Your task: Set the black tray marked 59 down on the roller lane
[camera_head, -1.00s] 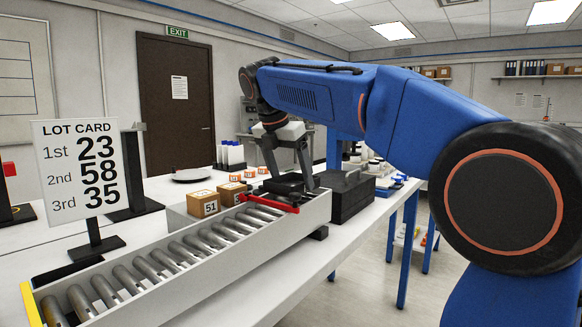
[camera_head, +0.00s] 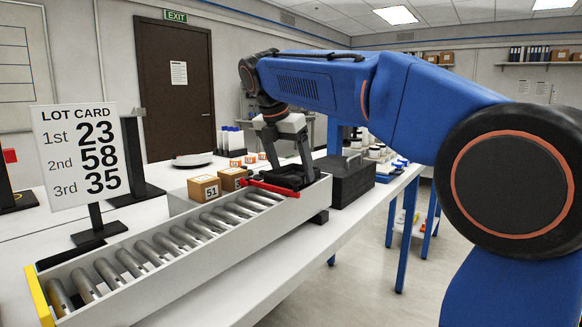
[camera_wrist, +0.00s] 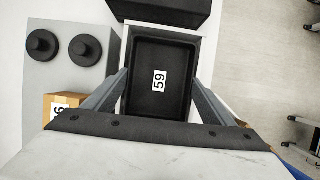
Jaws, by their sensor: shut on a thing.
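The black tray marked 59 (camera_wrist: 158,105) is between my gripper's fingers in the wrist view, its white label facing up. In the head view the tray (camera_head: 288,177) is a dark shape at the far end of the roller lane (camera_head: 190,232). My gripper (camera_head: 286,172) points down there, shut on the tray; it also shows in the wrist view (camera_wrist: 160,88). The tray sits low between the lane's white side walls, just behind a red bar (camera_head: 268,188). I cannot tell whether its underside touches the rollers.
Boxes including one marked 51 (camera_head: 204,190) stand left of the lane. A black case (camera_head: 350,181) stands beyond its far end on the right. A lot card (camera_head: 80,158) stands at the left. The lane's near rollers are empty.

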